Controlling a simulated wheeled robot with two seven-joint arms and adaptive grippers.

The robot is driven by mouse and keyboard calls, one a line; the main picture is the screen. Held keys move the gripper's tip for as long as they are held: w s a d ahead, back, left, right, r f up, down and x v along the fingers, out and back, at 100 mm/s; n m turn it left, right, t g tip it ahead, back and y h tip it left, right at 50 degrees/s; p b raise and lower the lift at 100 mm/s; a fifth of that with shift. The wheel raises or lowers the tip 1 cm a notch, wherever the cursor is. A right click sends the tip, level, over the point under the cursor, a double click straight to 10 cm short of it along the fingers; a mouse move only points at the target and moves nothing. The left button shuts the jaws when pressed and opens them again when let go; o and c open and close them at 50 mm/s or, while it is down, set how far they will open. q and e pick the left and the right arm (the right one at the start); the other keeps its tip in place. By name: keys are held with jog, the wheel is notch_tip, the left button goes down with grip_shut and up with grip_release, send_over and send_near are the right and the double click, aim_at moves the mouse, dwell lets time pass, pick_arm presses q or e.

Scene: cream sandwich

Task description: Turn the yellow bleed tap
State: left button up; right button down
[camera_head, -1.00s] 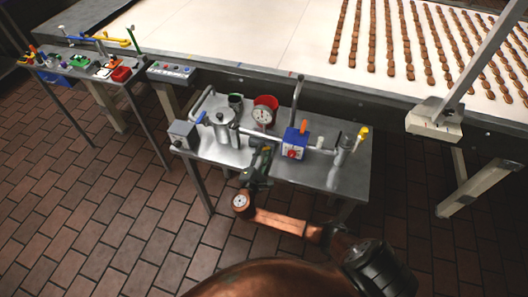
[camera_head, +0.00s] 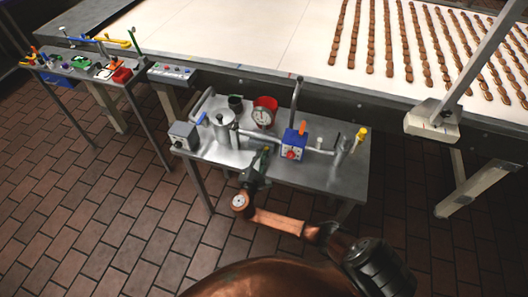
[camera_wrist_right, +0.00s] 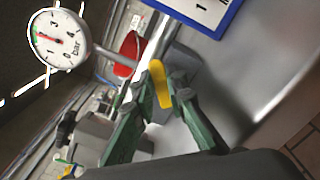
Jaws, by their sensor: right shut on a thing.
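The yellow bleed tap (camera_wrist_right: 160,84) shows in the right wrist view as a small yellow lever on a grey metal pipe. My right gripper (camera_wrist_right: 160,105) has its green fingers on either side of the lever, shut on it. In the head view my right gripper (camera_head: 262,158) is at the front edge of the steel bench, below the round gauge, and hides the tap lever. The gauge (camera_wrist_right: 60,38) has a white dial marked bar and a red needle; it also shows in the head view (camera_head: 263,117). My left gripper is not in view.
The steel bench (camera_head: 330,177) also carries a metal pot (camera_head: 224,125), a red container (camera_head: 267,102) and a blue box with a red knob (camera_head: 294,141). A yellow-topped fitting (camera_head: 362,133) stands at its right end. A conveyor (camera_head: 250,40) runs behind.

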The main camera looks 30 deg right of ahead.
jog(key=n+p, duration=0.2)
jog(key=p, duration=0.1)
jog(key=r+n+p, duration=0.1)
jog(key=shift+w+a+n, duration=0.25)
jog(key=shift+a+n, duration=0.05)
jog(key=shift+n, duration=0.1)
jog(key=n+p, duration=0.2)
jog(key=shift+w+a+n+p, duration=0.2)
jog(key=shift+w+n+p, duration=0.1)
jog(key=shift+p, duration=0.1)
jog(key=shift+a+n+p, duration=0.1)
jog(key=shift+n+p, duration=0.25)
jog(key=shift+n, duration=0.15)
jog(key=c, duration=1.9)
grip_release()
jog(key=shift+w, duration=0.1)
jog(key=shift+c, duration=0.2)
